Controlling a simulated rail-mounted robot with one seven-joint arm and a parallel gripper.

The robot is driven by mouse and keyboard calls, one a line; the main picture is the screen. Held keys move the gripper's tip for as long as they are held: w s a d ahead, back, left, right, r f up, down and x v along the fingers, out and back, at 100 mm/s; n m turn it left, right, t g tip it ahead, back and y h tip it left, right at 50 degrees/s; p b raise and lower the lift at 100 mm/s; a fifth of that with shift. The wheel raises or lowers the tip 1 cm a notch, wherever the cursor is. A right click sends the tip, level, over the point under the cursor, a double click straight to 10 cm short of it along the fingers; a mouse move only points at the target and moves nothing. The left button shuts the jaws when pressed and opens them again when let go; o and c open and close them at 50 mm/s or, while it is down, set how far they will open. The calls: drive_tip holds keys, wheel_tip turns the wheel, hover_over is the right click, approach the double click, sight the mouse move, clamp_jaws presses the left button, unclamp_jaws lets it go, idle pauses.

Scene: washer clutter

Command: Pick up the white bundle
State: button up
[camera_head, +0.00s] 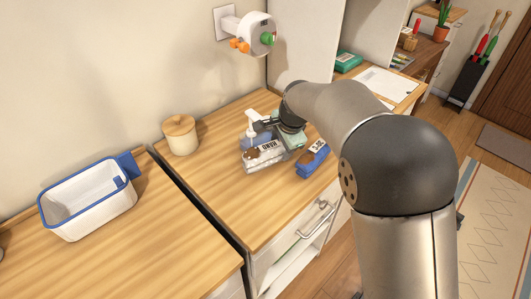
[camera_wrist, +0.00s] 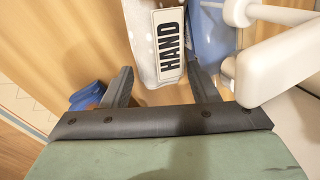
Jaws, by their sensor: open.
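The white bundle (camera_head: 262,160) lies on the wooden counter and carries a pale label with dark print. In the wrist view the white bundle (camera_wrist: 140,45) shows a label reading "HAND" and reaches down between my fingers. My gripper (camera_wrist: 160,78) is open, with one dark finger to each side of the bundle's near end. I cannot tell whether either finger touches it. In the head view my gripper (camera_head: 291,133) is over the back right of the bundle, and its fingertips are hidden.
A white pump bottle (camera_head: 252,122) with a bluish body stands close behind the bundle; its white pump (camera_wrist: 265,14) crowds my right finger. A blue packet (camera_head: 311,161) lies to the right. A lidded jar (camera_head: 180,135) and a white basket (camera_head: 90,208) are farther left. The counter's front is clear.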

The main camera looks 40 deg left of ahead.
drive_tip(key=shift+x, duration=0.95)
drive_tip(key=shift+w, duration=0.1)
drive_tip(key=shift+c, duration=0.3)
drive_tip(key=c, duration=0.6)
drive_tip(key=shift+r, duration=0.1)
